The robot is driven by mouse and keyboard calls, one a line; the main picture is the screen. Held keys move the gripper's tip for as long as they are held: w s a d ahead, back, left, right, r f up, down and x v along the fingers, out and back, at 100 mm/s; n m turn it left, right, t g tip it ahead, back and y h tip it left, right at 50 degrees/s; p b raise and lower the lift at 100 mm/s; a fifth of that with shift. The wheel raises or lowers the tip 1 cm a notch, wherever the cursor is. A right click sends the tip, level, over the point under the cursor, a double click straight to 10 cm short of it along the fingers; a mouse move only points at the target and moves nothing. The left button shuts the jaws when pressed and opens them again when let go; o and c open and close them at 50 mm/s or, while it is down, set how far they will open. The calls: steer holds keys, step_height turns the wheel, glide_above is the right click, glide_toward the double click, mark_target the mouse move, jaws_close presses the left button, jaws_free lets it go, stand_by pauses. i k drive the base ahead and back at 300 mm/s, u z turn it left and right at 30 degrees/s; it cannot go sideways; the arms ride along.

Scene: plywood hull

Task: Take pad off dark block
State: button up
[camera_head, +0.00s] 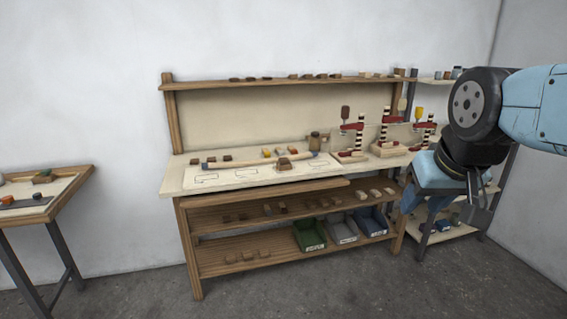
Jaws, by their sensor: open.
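My gripper (476,197) hangs at the right, pointing down, in front of the right end of the workbench and far from the small blocks. It is open, with nothing seen between its fingers. A brown block (284,163) lies on the pale sheet on the bench top; it looks wider at its base. Two small dark blocks (227,158) (195,161) lie behind it to the left.
Green, grey and blue bins (310,236) stand on the lower shelf. The left table (82,176) stands apart. The grey floor in front is clear.

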mark_target(282, 161)
steer(key=z, duration=0.1)
steer(key=i, duration=1)
steer(key=u, duration=0.1)
